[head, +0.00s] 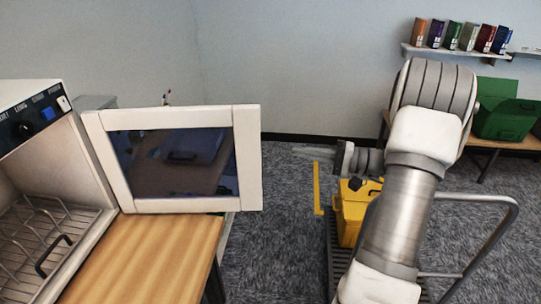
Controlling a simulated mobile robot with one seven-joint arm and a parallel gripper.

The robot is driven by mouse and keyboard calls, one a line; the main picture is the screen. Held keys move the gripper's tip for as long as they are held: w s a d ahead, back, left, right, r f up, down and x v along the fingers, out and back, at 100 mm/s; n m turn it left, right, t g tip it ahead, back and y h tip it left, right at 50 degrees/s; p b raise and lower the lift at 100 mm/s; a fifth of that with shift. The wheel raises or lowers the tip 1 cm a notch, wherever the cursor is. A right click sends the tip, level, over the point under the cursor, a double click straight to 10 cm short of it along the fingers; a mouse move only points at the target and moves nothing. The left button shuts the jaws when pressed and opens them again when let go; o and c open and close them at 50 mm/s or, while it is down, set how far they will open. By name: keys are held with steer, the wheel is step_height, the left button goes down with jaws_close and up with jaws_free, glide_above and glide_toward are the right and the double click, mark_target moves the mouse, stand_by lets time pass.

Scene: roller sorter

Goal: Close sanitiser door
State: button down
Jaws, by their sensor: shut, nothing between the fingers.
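The sanitiser (33,110) stands at the left on a wooden table. Its door (247,160) is white-framed with a dark glass pane and stands wide open, reaching out to the right of the cabinet. Inside is a wire rack (30,240) with a dark handle on it. My gripper (300,152) is right of the door, apart from it, with its thin fingers pointing left toward the door's outer edge. It is shut and holds nothing. The fingers are small and blurred here.
The wooden tabletop (150,260) below the door is clear. A yellow container (352,212) and a metal rail (490,199) are on the right near my arm. A green box (505,118) and a wall shelf (450,52) with several coloured boxes are at the back right. Grey carpet lies between.

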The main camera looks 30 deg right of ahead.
steer(key=w+a, duration=0.3)
steer(key=a, duration=0.5)
steer(key=shift+a+p, duration=0.3)
steer(key=shift+a, duration=0.1)
steer(key=shift+a, duration=0.1)
